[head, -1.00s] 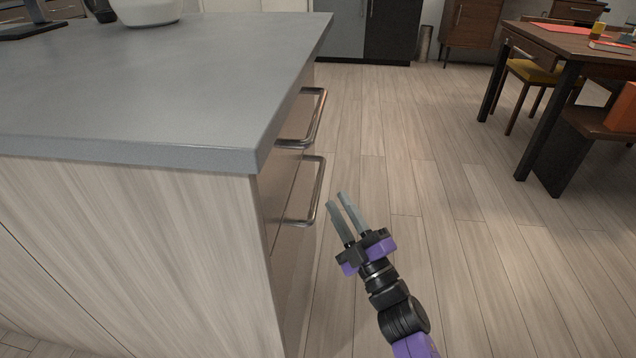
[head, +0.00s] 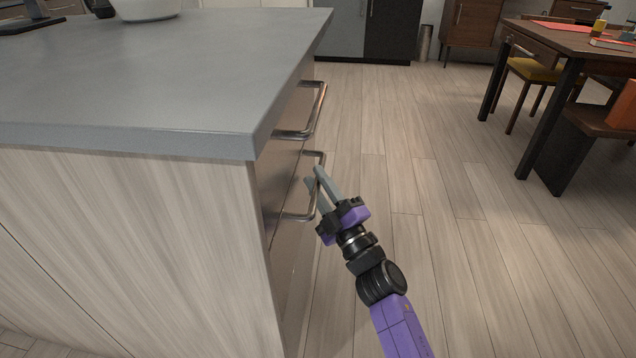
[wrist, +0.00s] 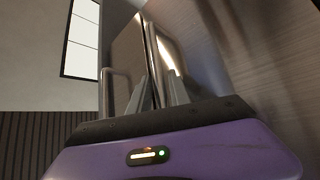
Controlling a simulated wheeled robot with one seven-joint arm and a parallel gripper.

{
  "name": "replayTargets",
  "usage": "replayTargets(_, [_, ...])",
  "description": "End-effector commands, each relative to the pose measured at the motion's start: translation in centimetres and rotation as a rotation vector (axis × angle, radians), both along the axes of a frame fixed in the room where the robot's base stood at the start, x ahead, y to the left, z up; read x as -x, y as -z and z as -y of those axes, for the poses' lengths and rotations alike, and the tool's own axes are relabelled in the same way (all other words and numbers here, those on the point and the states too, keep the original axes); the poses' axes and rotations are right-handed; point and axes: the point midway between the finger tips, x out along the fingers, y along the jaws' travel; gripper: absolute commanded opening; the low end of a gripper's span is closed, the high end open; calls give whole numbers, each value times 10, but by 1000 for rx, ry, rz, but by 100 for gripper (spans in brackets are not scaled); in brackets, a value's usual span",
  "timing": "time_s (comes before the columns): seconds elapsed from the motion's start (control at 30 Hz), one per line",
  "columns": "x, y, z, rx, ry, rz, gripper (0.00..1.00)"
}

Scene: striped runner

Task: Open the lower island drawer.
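The lower island drawer (head: 275,208) is below the upper one on the island's right side and looks shut. Its metal bar handle (head: 299,217) is partly hidden by my gripper (head: 312,174). My gripper's grey fingers are apart and point at the drawer front. In the wrist view, a bright handle bar (wrist: 153,65) runs between the two fingers (wrist: 157,92). The fingers look to be on either side of the bar; contact cannot be told.
The upper drawer's handle (head: 318,108) sticks out just above my gripper. The grey countertop (head: 150,80) overhangs the drawers. The wooden floor (head: 440,230) to the right is clear up to a dining table (head: 565,42) and bench (head: 590,122).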

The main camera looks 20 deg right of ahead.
Motion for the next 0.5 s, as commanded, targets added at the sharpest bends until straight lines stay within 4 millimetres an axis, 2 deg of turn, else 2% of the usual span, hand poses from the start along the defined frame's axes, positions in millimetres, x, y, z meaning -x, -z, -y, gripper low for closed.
replayTargets(0.07, [0, 0, 0, 0, 0, 0, 23])
replayTargets(0.2, [0, 0, 0, 0, 0, 0, 0])
replayTargets(0.5, [0, 0, 0, 0, 0, 0, 0])
